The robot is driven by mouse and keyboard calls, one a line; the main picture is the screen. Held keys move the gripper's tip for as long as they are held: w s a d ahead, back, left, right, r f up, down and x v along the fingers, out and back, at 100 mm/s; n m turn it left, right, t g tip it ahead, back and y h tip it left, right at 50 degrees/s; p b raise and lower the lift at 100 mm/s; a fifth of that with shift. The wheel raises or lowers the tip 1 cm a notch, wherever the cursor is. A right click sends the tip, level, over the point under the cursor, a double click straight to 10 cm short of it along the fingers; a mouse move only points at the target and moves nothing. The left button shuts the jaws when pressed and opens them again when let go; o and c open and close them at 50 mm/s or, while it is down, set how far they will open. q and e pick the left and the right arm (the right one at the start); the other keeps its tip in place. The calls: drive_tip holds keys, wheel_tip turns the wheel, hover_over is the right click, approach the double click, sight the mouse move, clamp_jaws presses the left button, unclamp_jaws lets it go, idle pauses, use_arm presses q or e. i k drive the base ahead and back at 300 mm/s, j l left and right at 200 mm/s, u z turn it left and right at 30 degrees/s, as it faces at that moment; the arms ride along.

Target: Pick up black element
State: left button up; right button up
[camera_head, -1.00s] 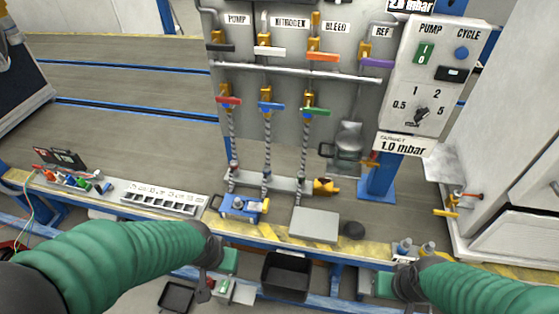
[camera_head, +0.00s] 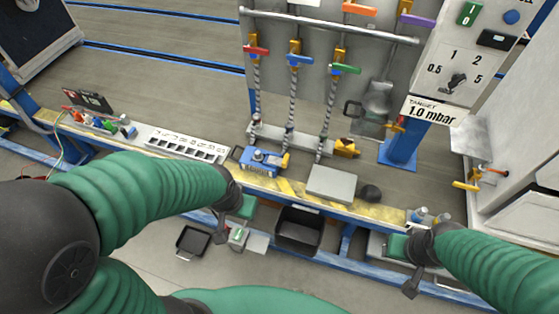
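My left gripper (camera_head: 223,218) is at the bench's front edge, left of and apart from the black element. My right gripper (camera_head: 412,272) is low at the right, nearer to me than the black element and apart from it. The fingers of both are small and dark, so I cannot tell their opening. I see nothing held in either.
A blue pump-like device (camera_head: 261,162) and a white slotted rack (camera_head: 186,145) stand left on the bench. Hoses and valves rise behind. Small bottles (camera_head: 419,215) stand at the right. A black bin (camera_head: 299,229) sits below the front edge.

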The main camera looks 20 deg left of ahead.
sight(257, 157)
drive_tip(key=i+j+u, duration=0.1)
drive_tip(key=j+u, duration=0.2)
drive_tip(key=i+j+u, duration=0.15)
drive_tip(key=j+u, duration=0.2)
drive_tip(key=j, duration=0.15)
drive_tip(key=i+j+u, duration=0.4)
drive_tip(key=j+u, duration=0.2)
